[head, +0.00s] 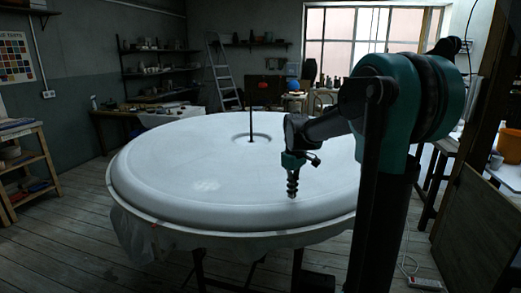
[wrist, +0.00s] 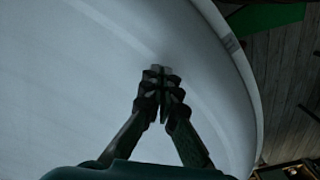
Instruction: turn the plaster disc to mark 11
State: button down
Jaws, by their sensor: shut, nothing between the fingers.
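The plaster disc (head: 180,160) is a large, round white slab with a raised rim, lying flat on a stand in the head view. I cannot tell whether the tips touch the plaster. A small marking (wrist: 231,44) shows on the disc's edge; its number is not readable.
Plastic sheeting (head: 137,236) hangs below the disc's near left edge. A wooden shelf unit (head: 28,170) stands at the left, a ladder (head: 222,75) at the back. A dark wooden panel (head: 480,205) and a power strip (head: 425,284) are at the right. The floor at the front left is clear.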

aim_at(242, 205)
jog(key=shift+f, duration=1)
jog(key=shift+s+a, duration=0.2)
jog(key=shift+a, duration=1.3)
jog(key=shift+s+a, duration=0.25)
jog(key=shift+a, duration=1.25)
jog(key=shift+s+a, duration=0.2)
jog(key=shift+a, duration=1.3)
jog(key=shift+a, duration=0.1)
jog(key=shift+a+r, duration=0.15)
jog(key=shift+a, duration=4.15)
jog(key=shift+a, duration=0.1)
